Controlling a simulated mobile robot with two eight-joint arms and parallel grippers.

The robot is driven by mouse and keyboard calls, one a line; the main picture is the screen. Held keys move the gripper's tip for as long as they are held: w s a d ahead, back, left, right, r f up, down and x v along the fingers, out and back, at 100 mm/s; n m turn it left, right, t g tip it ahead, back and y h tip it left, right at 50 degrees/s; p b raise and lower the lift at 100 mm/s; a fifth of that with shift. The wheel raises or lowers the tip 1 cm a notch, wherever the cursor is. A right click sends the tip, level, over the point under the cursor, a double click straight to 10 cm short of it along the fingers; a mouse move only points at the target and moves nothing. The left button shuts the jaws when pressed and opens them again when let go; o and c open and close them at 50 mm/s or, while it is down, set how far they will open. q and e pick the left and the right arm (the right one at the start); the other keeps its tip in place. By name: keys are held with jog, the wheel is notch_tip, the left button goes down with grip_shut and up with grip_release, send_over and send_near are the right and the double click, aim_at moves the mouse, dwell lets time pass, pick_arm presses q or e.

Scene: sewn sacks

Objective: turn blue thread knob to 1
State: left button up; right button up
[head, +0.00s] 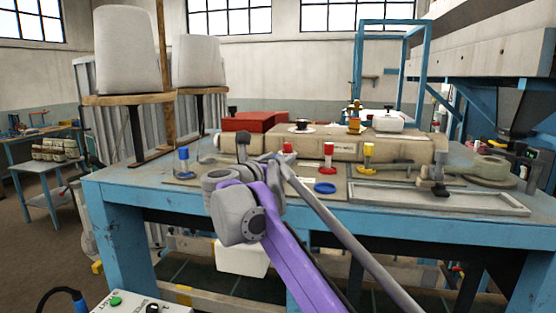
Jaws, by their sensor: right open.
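A blue upright knob-like piece with a grey base (183,160) stands at the left of the blue workbench (130,190). A flat blue disc (325,187) lies near the bench's front middle. I cannot tell for sure which is the blue thread knob, and no number marks are readable. My right gripper (270,160) is over the bench between them, partly hidden behind its own arm's grey joints, open and apart from the blue upright piece. My left gripper is not in view.
A red-topped piece (328,152) and a yellow-topped piece (368,155) stand right of my gripper. Behind are a long beige machine body (400,148) and a red box (255,121). A shallow framed tray (440,198) lies at the front right.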

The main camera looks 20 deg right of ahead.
jog(key=shift+s+a, duration=0.2)
jog(key=shift+a, duration=0.1)
jog(key=b+v, duration=0.1)
jog(key=v, duration=0.8)
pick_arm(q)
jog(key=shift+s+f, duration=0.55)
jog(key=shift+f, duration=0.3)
pick_arm(e)
jog(key=shift+s+a, duration=0.35)
jog(key=shift+a, duration=0.05)
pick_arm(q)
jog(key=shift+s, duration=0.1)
pick_arm(e)
jog(key=shift+f, duration=0.1)
